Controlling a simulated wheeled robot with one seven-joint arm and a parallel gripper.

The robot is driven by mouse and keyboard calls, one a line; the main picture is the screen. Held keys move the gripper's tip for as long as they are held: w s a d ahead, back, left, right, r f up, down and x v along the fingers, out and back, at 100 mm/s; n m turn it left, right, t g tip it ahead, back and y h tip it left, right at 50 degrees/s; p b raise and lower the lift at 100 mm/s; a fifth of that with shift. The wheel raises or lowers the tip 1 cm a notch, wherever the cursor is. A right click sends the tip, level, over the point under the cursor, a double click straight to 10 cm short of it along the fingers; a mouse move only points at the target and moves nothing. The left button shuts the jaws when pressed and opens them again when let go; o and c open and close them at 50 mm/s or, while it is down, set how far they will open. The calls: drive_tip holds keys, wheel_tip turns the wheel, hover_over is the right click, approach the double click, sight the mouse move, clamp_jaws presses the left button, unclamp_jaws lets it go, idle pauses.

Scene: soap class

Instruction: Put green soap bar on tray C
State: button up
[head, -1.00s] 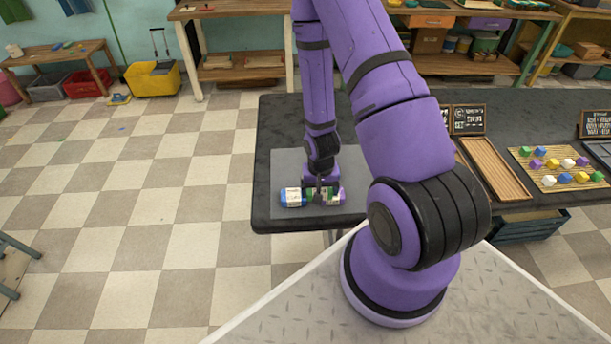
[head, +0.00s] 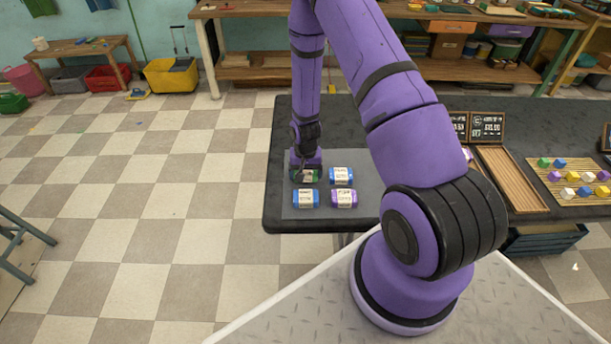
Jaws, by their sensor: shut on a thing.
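The green soap bar (head: 312,176), with a pale paper band, is in my gripper (head: 304,177) over the back left of the grey mat (head: 370,205). It looks raised a little, but I cannot judge the height. A ribbed wooden tray (head: 511,181) lies on the dark table right of my arm. Black chalkboard signs (head: 487,127) stand behind it; their writing is too small to read, so I cannot tell which tray is C. My arm hides the middle of the table.
A blue bar (head: 341,175) lies right of the green one. Another blue bar (head: 305,198) and a purple bar (head: 344,198) lie in front. A slatted mat (head: 577,200) with several small colored blocks is at the right. The table's left edge is close to my gripper.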

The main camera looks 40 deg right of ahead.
drive_tip(key=shift+f, duration=0.7)
drive_tip(key=o, duration=0.8)
drive_tip(key=shift+f, duration=0.1)
